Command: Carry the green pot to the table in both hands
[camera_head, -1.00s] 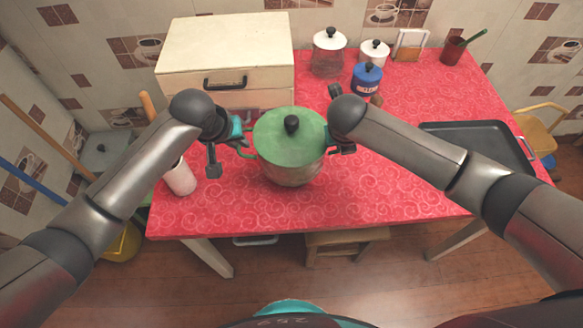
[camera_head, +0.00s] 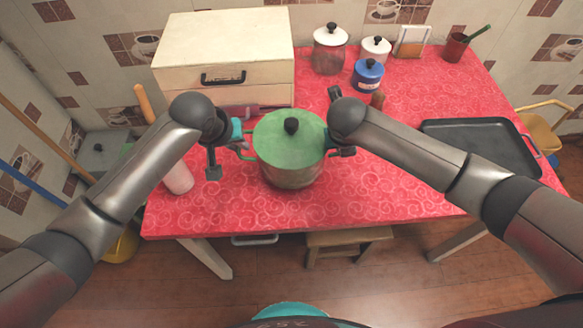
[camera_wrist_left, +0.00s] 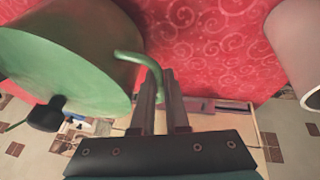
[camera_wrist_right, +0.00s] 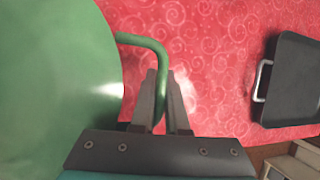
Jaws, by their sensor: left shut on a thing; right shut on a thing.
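The green pot (camera_head: 290,172) has a green lid with a black knob and stands upright over the red-covered table (camera_head: 400,190); I cannot tell whether its base touches the cloth. My left gripper (camera_head: 240,146) is shut on the pot's left handle, which also shows between the fingers in the left wrist view (camera_wrist_left: 146,62). My right gripper (camera_wrist_right: 164,98) is shut on the pot's other handle (camera_wrist_right: 150,42), at the pot's right side. In the head view my right arm's end mostly hides that grip.
A white bread box (camera_head: 225,55) stands behind the pot. A white cylinder (camera_head: 178,178) stands close left of my left gripper. A blue jar (camera_head: 367,75) and a white-lidded jar (camera_head: 330,50) are behind right. A black tray (camera_head: 482,146) lies at right. The front right cloth is clear.

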